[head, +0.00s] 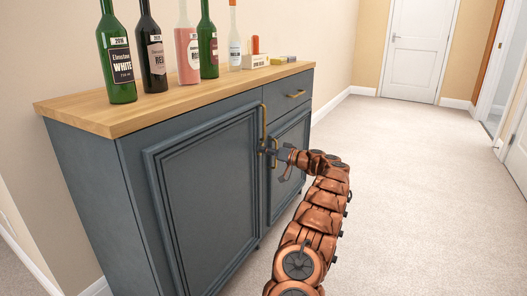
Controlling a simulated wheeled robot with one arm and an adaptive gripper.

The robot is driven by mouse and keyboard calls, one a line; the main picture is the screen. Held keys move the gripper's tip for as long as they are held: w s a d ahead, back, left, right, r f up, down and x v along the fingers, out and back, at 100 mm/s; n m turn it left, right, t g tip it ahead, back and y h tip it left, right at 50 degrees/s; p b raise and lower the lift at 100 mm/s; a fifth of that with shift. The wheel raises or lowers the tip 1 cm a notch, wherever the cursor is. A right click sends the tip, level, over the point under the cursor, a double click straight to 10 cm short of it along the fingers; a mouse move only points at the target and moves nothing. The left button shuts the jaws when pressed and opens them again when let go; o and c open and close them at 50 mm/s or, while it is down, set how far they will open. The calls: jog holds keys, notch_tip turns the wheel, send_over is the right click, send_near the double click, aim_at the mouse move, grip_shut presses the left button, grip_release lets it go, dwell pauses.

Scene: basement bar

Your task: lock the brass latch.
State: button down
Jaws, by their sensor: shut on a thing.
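A blue-grey cabinet (205,185) has two panelled doors and brass hardware. A tall brass handle (264,118) stands on the left door, near the seam between the doors. My gripper (269,151) is at this seam, by the lower end of that handle. It is shut on a small brass fitting there. The fingers hide most of the fitting, so I cannot tell whether it is the latch or part of a door handle. The latch's position, locked or not, cannot be made out. Both doors look closed.
Several bottles, including a pink one (187,50), stand on the wooden cabinet top (160,103), with small items at its right end. A drawer with a brass pull (297,94) is above the right door. Open carpet (420,190) lies to the right, with a white door (412,45) beyond.

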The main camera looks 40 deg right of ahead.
jog(key=m+p, duration=0.7)
jog(key=m, duration=0.4)
jog(key=shift+r, duration=0.1)
jog(key=shift+m, duration=0.4)
dwell(0.4)
jog(key=c, duration=1.2)
grip_release()
